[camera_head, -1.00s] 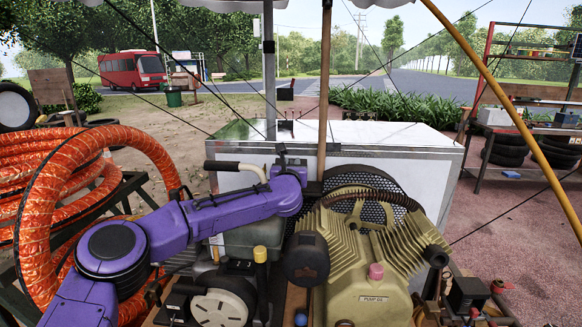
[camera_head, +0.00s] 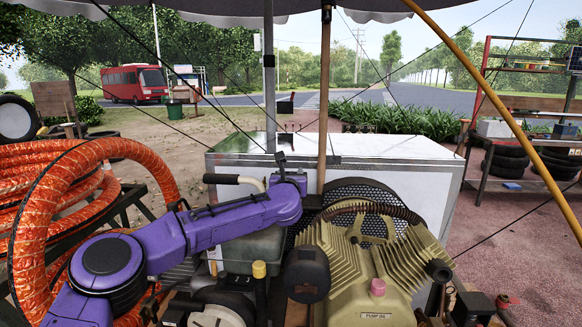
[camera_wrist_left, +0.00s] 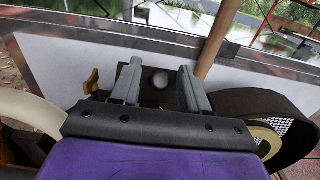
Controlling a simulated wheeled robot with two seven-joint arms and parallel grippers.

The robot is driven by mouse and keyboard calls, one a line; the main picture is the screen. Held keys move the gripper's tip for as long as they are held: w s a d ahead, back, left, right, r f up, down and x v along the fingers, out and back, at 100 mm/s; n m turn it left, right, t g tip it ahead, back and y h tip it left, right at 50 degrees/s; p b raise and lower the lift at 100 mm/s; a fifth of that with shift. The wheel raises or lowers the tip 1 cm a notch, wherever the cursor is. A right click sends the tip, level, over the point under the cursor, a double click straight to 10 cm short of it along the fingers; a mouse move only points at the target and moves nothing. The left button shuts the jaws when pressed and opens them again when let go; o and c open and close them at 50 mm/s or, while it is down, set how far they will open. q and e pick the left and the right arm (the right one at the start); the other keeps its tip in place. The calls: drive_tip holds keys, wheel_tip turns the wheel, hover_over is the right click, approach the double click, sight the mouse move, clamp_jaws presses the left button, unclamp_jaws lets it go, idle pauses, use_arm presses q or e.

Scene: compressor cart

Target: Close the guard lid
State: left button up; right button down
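The guard with black mesh and a dark curved rim (camera_head: 362,190) stands behind the tan compressor pump (camera_head: 372,275). In the left wrist view, a dark guard band (camera_wrist_left: 250,103) with mesh and a pulley shows at the right. I cannot tell clearly which part is the lid or how far it stands open. My purple left arm reaches in to the left of the guard. Its gripper (camera_wrist_left: 161,88) shows two grey fingers spread apart, with a small round grey knob (camera_wrist_left: 160,78) seen between them. I cannot tell whether they touch it. My right gripper is out of view.
A white box with a metal-edged top (camera_head: 400,150) stands behind the compressor. A wooden pole (camera_head: 324,110) rises beside the guard. Orange hose coils (camera_head: 60,200) fill the left side.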

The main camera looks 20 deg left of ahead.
use_arm(q)
drive_tip(key=s+d+r+b, duration=0.4)
drive_tip(key=s+r, duration=0.8)
drive_tip(key=s, duration=0.1)
drive_tip(key=shift+s+b, duration=0.35)
drive_tip(key=shift+s, duration=0.05)
drive_tip(key=shift+a, duration=0.1)
